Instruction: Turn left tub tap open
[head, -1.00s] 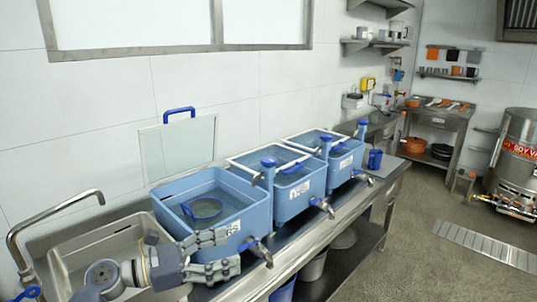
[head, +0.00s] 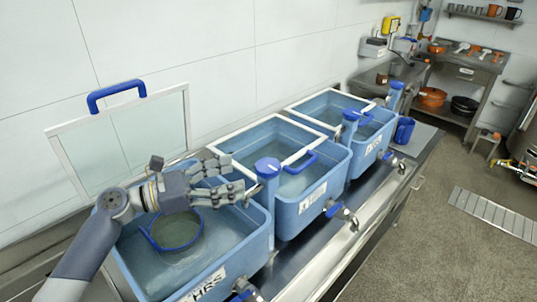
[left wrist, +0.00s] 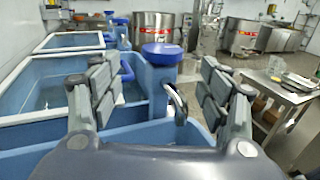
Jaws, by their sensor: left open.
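The left tub (head: 222,268) is light blue, holds water and bears an "HRS" label. A tap (head: 245,290) with a blue handle sits low on its front, partly cut off by the bottom edge. My left gripper (head: 243,178) is open and empty above the left tub, its fingers pointing right. They point toward a blue-capped post (head: 268,175) at the middle tub's near corner. In the left wrist view, the post's blue cap (left wrist: 160,54) and a curved metal spout (left wrist: 176,102) show between the open fingers (left wrist: 155,80). I see no contact. My right gripper is not in view.
A blue-rimmed sieve (head: 172,232) sits in the left tub, beneath my gripper. The middle tub (head: 318,200) and right tub (head: 372,150) stand in a row, each with a front tap. A blue-handled glass panel (head: 130,140) leans behind the left tub. Open floor lies right.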

